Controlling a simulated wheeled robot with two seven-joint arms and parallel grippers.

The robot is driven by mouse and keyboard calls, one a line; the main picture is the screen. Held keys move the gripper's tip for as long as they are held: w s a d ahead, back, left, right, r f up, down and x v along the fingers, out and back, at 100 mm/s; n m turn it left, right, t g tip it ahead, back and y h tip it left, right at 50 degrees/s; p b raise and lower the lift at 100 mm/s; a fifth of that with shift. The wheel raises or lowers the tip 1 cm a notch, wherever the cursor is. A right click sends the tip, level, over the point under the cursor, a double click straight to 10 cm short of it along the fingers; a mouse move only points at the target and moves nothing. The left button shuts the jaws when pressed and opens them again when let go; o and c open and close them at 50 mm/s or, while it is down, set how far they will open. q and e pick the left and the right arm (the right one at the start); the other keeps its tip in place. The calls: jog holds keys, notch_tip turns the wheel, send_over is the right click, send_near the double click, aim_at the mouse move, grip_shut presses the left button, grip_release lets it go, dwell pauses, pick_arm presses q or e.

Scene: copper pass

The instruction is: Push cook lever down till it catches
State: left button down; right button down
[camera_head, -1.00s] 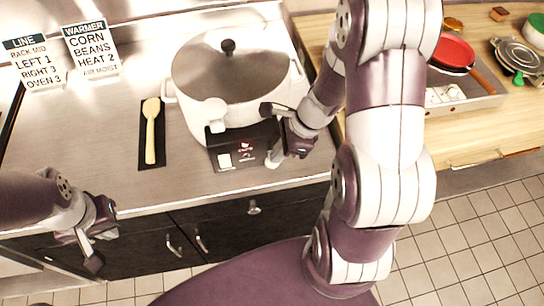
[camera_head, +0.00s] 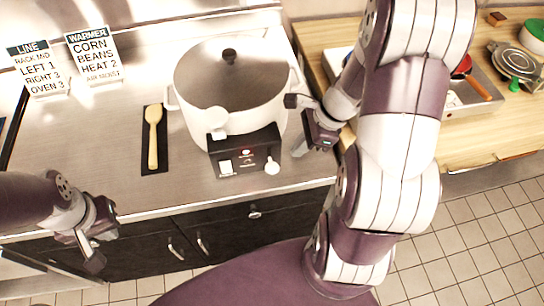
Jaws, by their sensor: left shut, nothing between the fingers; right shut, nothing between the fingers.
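A large white cooker (camera_head: 190,118) with a clear, dark-knobbed lid stands on the steel counter. Its black front panel (camera_head: 240,142) faces me, with small lights and a white rectangular piece (camera_head: 225,167) at lower left. A white rounded lever tip (camera_head: 272,167) sits low at the panel's right end, in full view. I cannot tell from the picture whether it has caught. My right gripper (camera_head: 303,148) is shut and empty, right of the panel and apart from the lever. My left gripper (camera_head: 94,261) is shut and empty, in front of the counter at lower left.
A wooden spoon (camera_head: 153,140) lies on a dark mat left of the cooker. Two signs (camera_head: 94,55) stand at the back left. A wooden counter (camera_head: 490,130) with a tray and pans is at right, partly hidden by my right arm.

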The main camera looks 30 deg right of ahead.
jog(key=v, duration=0.8)
jog(key=shift+d+r+p, duration=0.2)
jog(key=shift+r+p, duration=0.1)
jog(key=shift+p, duration=0.05)
jog(key=shift+s, duration=0.1)
jog(key=a+f+n+h, duration=0.2)
jog(key=a+n, duration=0.3)
jog(key=n, duration=0.6)
jog(key=s+a+f+n+h, duration=0.1)
jog(key=a+n, duration=0.4)
jog(key=n, duration=0.6)
jog(key=shift+a+f+h, duration=0.35)
jog(key=shift+f+h, duration=0.15)
jog(key=shift+h, duration=0.4)
jog(key=shift+s, duration=0.1)
